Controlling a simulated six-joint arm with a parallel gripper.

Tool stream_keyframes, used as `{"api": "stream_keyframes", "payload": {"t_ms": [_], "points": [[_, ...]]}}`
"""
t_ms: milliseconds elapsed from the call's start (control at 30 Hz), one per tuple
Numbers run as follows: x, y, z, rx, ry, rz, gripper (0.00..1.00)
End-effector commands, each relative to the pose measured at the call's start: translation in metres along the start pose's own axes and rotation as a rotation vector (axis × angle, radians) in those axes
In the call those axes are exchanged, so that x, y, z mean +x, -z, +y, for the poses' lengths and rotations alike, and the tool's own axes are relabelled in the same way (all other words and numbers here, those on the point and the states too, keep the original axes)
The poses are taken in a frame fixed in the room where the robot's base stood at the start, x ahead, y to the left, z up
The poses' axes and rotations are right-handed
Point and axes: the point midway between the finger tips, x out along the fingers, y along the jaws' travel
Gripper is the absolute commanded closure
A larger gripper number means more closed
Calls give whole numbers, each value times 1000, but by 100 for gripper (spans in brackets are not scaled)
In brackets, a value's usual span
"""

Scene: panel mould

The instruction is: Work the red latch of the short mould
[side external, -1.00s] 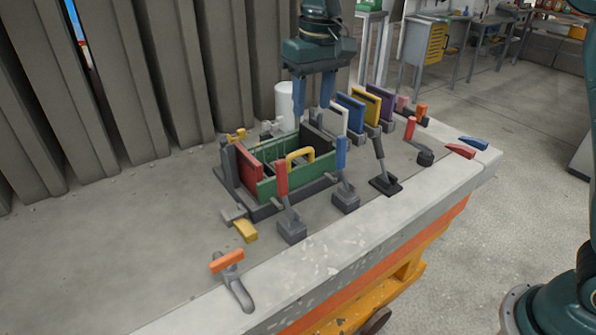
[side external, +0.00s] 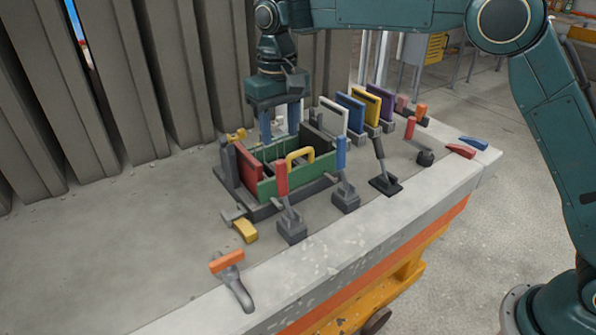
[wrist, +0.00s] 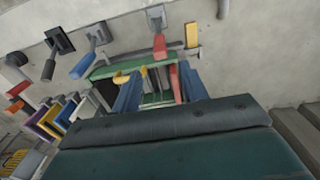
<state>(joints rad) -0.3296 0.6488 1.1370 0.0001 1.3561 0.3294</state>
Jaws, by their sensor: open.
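The mould (side external: 268,190) is a green-walled box with a dark base, a red end panel (side external: 249,165) and a yellow handle (side external: 300,156). A latch with an upright red handle (side external: 281,178) stands on a grey base at its near side. The red handle also shows in the wrist view (wrist: 159,47), beyond the fingers. My gripper (side external: 280,134) is open and empty, its blue fingers pointing down over the far part of the mould. The fingertips show over the mould in the wrist view (wrist: 157,100); the near wall hides whether they reach inside.
A blue-handled latch (side external: 341,152) stands right of the red one, then a dark lever (side external: 379,149) and another red handle (side external: 410,128). Coloured panels (side external: 366,104) stand at the back right. A yellow piece (side external: 245,231) and an orange-handled clamp (side external: 227,262) lie front left. The left table is clear.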

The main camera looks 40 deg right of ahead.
Motion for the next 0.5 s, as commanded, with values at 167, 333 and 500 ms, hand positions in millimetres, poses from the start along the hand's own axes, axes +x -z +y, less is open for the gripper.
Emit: {"api": "stream_keyframes", "payload": {"t_ms": [167, 333, 500], "points": [[23, -1, 0, 0, -2, -4, 56], [49, -1, 0, 0, -1, -3, 56], [75, -1, 0, 0, -1, -4, 56]]}}
